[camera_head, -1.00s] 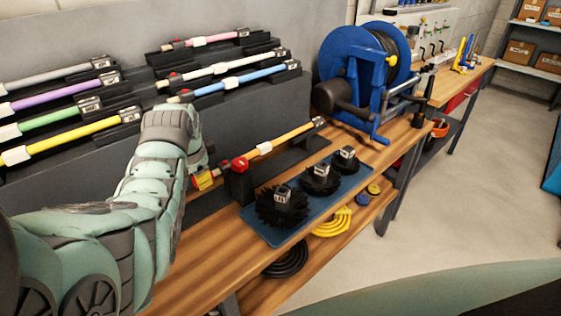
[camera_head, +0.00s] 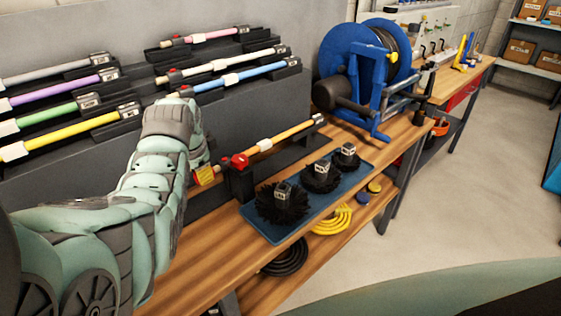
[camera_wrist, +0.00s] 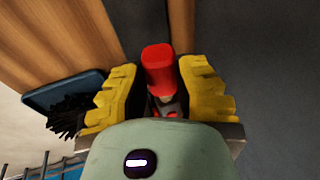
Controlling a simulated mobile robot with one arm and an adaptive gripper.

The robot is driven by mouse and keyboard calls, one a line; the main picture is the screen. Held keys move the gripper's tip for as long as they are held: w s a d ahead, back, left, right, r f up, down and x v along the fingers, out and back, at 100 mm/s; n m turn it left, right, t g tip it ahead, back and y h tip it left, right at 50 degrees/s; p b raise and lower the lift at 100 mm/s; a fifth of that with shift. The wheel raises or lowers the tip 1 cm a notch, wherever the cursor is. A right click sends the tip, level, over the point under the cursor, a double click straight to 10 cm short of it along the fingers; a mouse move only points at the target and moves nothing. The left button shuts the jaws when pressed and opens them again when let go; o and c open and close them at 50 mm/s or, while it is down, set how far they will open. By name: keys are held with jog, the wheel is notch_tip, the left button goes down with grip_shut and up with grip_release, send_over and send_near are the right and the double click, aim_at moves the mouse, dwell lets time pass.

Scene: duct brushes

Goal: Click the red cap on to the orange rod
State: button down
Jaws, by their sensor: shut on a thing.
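The orange rod (camera_head: 288,133) lies in a dark holder (camera_head: 240,185) on the bench, with a white band on it and a grey fitting at its far end. My gripper (camera_head: 205,176) is at the rod's near end, just left of that piece. I cannot tell whether the cap touches the rod.
A blue mat (camera_head: 329,195) with several black brushes lies in front of the rod. A dark rack (camera_head: 70,165) of coloured rods stands behind my arm. A blue hose reel (camera_head: 335,55) stands at the bench's far end. Coiled hoses lie on the shelf below.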

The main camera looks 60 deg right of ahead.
jog(key=shift+s+d, duration=0.15)
jog(key=shift+d, duration=0.15)
jog(key=shift+d+b, duration=0.35)
jog(key=shift+s+d, duration=0.15)
jog(key=shift+d, duration=0.25)
jog(key=c, duration=0.8)
grip_release()
jog(key=shift+r, duration=0.15)
jog(key=shift+v, duration=3.65)
jog(key=shift+s+a, duration=0.1)
